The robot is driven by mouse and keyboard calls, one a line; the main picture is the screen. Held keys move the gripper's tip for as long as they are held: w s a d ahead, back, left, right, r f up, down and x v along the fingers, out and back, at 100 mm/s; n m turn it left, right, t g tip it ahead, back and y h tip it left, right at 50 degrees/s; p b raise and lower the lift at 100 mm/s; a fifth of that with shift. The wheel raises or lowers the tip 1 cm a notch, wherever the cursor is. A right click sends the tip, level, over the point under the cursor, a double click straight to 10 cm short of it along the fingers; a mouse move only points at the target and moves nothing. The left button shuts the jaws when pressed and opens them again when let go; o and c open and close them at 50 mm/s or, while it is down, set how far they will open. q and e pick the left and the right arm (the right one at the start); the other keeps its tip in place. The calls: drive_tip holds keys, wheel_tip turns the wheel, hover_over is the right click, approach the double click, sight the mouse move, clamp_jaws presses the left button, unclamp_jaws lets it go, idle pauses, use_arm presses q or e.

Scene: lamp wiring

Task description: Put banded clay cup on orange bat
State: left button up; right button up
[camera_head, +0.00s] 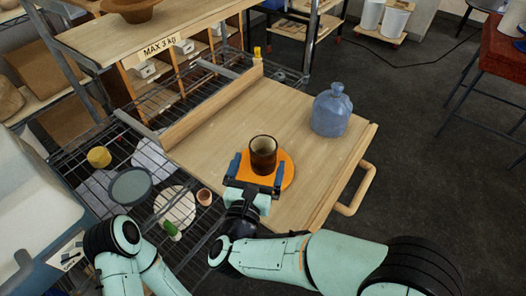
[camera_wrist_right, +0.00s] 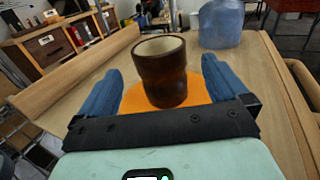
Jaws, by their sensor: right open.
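The dark brown banded cup (camera_head: 263,154) stands upright on the orange bat (camera_head: 288,172), a flat round disc on the wooden board. In the right wrist view the cup (camera_wrist_right: 163,75) shows a pale inside and stands on the orange bat (camera_wrist_right: 203,88). My right gripper (camera_head: 256,174) is open at the near side of the cup. In the right wrist view its blue fingers (camera_wrist_right: 160,80) are spread, one to each side of the cup, with gaps between. The near part of the bat is hidden by the gripper. My left gripper is out of view.
A blue jug (camera_head: 331,112) stands at the board's right. The wooden board (camera_head: 225,123) has a raised strip on its left and a handle (camera_head: 355,190) on its right. A wire shelf at left holds a yellow jar (camera_head: 99,157) and a grey disc (camera_head: 130,186).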

drive_tip(key=v, duration=0.5)
drive_tip(key=shift+b, duration=0.3)
